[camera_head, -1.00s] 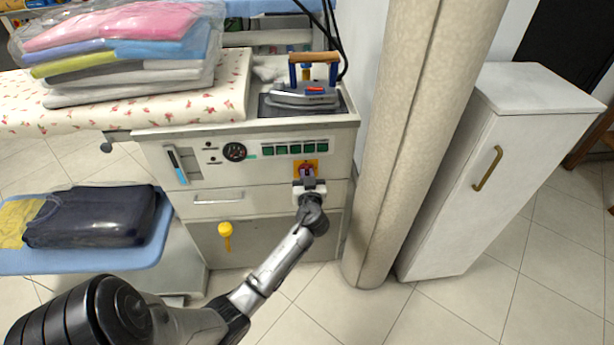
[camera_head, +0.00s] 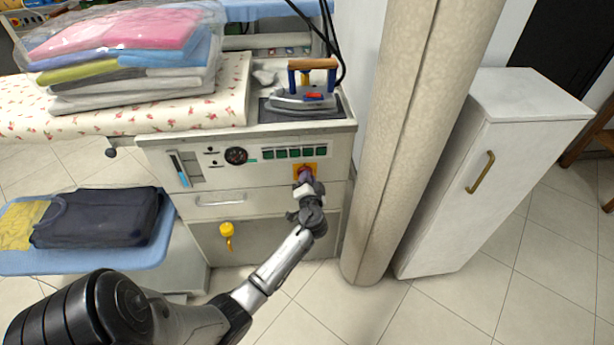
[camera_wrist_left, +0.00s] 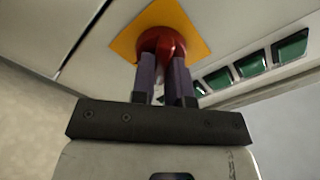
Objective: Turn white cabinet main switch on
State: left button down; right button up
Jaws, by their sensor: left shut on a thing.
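The main switch is a red rotary knob (camera_wrist_left: 160,42) on a yellow-orange plate (camera_wrist_left: 191,24). The plate (camera_head: 314,167) is on the front panel of the white ironing cabinet (camera_head: 213,232), below the green buttons. My left gripper (camera_head: 305,177) is at the switch and covers most of the knob in the head view. In the left wrist view its two purple-grey fingers (camera_wrist_left: 164,62) are shut on the knob, one on each side of its grip. The plate looks tilted in that view. The knob's exact pointer position is hidden. My right gripper is not in view.
An iron (camera_head: 303,97) rests on top of the cabinet, and bagged folded clothes (camera_head: 130,55) lie on the flowered board. A thick beige column (camera_head: 405,150) and a tall white locker (camera_head: 500,150) stand close on the right.

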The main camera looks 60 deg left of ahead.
pick_arm(q)
jog(key=shift+f+m+p, duration=0.1)
jog(key=shift+m+p, duration=1.8)
jog(key=shift+m, duration=1.9)
jog(key=c, duration=1.1)
grip_release()
jog(key=shift+p+v, duration=1.8)
jog(key=shift+v, duration=5.15)
